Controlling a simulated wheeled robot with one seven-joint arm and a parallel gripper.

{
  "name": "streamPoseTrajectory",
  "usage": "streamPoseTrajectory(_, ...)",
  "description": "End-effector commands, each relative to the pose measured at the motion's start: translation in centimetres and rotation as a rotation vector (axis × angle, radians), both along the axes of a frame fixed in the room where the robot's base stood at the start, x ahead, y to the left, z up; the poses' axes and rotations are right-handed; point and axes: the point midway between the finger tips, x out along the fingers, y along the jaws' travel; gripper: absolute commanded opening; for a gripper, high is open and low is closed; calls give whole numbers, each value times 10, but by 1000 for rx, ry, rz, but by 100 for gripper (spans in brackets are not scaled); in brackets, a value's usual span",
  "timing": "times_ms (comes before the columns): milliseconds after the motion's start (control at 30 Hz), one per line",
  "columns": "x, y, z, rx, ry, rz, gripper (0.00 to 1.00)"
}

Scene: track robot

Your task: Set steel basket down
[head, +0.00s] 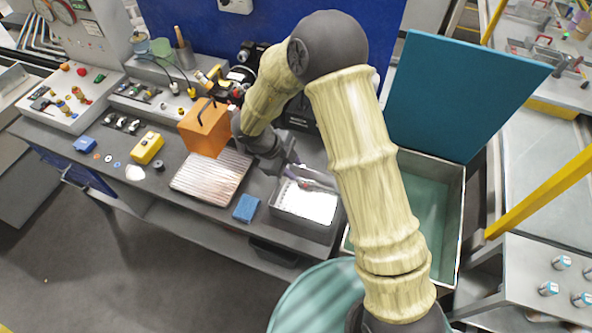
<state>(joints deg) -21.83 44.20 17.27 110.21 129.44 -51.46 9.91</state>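The steel basket (290,217) is a grey, open-topped rectangular box with a bright floor, near the right end of the bench's front edge. It looks level. I cannot tell whether it rests on the bench or hangs just above it. My gripper (289,170) is at the basket's upper left rim, pointing down toward it. The fingers are small and dark here, so I cannot tell whether they are closed on the rim. My pale-sleeved arm passes just right of the basket and hides what lies behind it.
On the grey bench (150,186), a ribbed metal plate (211,178), a blue block (246,208) and an orange box (205,128) stand left of the basket. A deep tank (440,215) with a raised blue lid (460,92) is to the right.

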Motion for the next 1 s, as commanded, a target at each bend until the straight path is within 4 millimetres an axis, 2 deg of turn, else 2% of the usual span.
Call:
streamPoseTrajectory(667, 2, -2, 1, 1, -7, 8, 30)
streamPoseTrajectory(767, 13, -8, 7, 8, -41, 56, 30)
streamPoseTrajectory(867, 32, -17, 22, 21, -104, 160, 30)
streamPoseTrajectory(1000, 62, -33, 51, 37, -203, 377, 30)
